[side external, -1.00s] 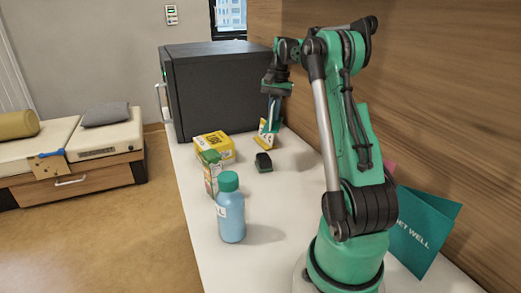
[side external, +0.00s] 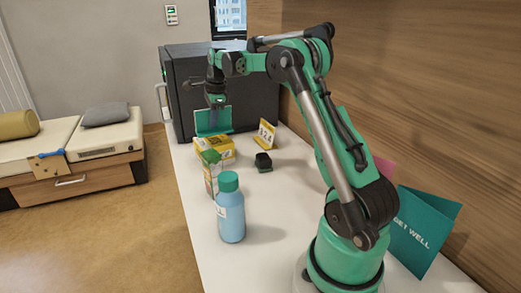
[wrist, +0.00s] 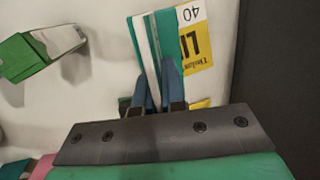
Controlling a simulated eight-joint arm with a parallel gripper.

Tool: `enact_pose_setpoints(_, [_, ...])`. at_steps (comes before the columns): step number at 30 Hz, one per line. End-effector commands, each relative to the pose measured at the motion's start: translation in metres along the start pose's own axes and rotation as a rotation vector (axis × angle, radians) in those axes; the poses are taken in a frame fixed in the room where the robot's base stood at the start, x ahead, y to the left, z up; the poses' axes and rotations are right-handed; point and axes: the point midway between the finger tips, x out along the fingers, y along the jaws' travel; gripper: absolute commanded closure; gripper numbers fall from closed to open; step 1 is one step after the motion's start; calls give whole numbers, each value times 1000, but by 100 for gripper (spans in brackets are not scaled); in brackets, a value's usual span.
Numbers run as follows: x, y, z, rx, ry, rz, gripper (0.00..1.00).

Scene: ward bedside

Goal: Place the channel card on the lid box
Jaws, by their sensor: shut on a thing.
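The teal channel card (side external: 213,120), a folded stand-up card, hangs upright below my gripper (side external: 217,104). In the wrist view the card (wrist: 143,45) shows teal and white edges between the blue fingers of my gripper (wrist: 157,80), which are shut on it. The yellow lid box (side external: 216,149) lies on the white counter directly below the card in the side view. Its white and yellow label (wrist: 193,40) shows beside the card in the wrist view. I cannot tell whether the card's lower edge touches the box.
A carton (side external: 210,178) and a blue bottle (side external: 231,215) stand in front of the box. A dark block (side external: 263,161) and a yellow stand-up sign (side external: 267,134) are to its right. A large dark cabinet (side external: 250,85) stands behind. A teal "GET WELL" card (side external: 420,235) is near my base.

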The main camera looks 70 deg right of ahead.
Motion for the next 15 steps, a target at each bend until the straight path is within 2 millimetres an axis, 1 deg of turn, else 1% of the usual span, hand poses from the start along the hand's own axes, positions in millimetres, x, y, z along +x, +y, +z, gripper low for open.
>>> enact_pose_setpoints(4, [20, 4, -3, 0, 0, 1, 100])
enact_pose_setpoints(7, [32, 6, -4, 0, 0, 1, 100])
enact_pose_setpoints(9, [35, 7, -5, 0, 0, 1, 100])
enact_pose_setpoints(15, [35, 7, -5, -1, 0, 1, 100])
